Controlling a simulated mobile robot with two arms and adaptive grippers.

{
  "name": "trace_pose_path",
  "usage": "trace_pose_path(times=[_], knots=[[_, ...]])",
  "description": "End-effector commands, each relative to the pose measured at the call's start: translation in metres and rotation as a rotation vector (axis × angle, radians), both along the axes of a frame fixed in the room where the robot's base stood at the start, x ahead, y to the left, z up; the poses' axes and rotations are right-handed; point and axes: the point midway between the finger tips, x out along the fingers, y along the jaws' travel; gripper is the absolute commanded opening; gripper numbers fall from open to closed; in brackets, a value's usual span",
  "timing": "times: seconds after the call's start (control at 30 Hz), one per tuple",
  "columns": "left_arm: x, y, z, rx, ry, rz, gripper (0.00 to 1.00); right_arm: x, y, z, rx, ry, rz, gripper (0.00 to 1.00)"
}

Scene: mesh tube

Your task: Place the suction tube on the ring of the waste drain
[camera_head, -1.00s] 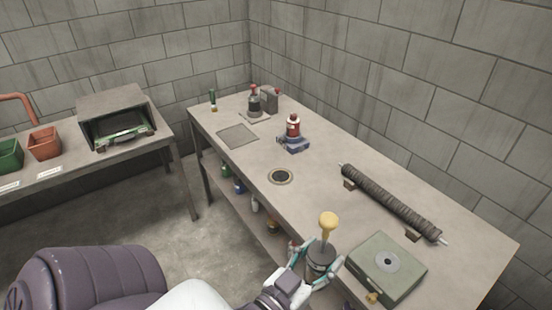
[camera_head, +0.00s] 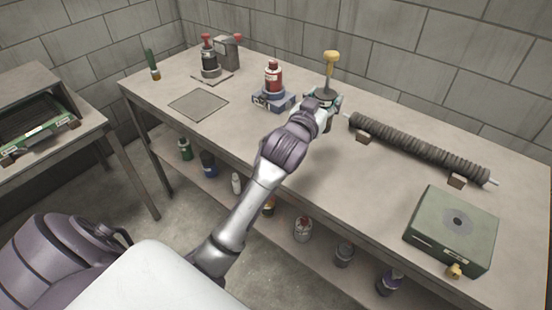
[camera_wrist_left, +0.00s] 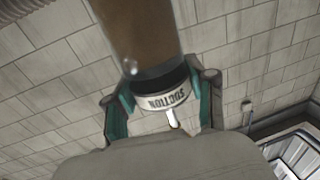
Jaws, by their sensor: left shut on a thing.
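The suction tube shows its yellow top and stem (camera_head: 331,65) upright in the head view. In the left wrist view its brown body (camera_wrist_left: 142,40) has a dark band and a white label reading SUCTION. My left gripper (camera_head: 326,98) is shut on the tube, with teal fingers (camera_wrist_left: 160,115) on both sides of it. The gripper is over the back half of the workbench, between the red bottle and the ribbed roller. The waste drain ring is not visible now; my left forearm covers that part of the bench. My right gripper is not in view.
A red bottle on a blue stand (camera_head: 273,88) is left of the gripper. A dark ribbed roller (camera_head: 420,147) on blocks lies to the right. A green box (camera_head: 452,228) sits at the front right. A flat grey plate (camera_head: 198,104) lies at left. The bench (camera_head: 350,190) is clear in front.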

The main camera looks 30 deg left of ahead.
Motion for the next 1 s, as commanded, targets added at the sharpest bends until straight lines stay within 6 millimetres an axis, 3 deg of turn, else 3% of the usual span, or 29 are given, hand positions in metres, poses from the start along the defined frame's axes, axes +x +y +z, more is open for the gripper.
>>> trace_pose_path(times=[0.03,0.23,0.7,1.0], knots=[[0.010,0.006,0.002,-0.002,-0.009,0.012,0.14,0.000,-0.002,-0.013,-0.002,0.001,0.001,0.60],[0.020,0.024,0.010,-0.006,-0.004,0.036,0.14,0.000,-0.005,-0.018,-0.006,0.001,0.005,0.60],[-0.022,0.110,-0.046,-0.006,-0.003,0.036,0.14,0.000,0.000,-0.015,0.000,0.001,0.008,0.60],[-0.029,0.122,-0.071,-0.010,-0.004,0.034,0.14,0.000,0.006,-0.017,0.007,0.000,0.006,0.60]])
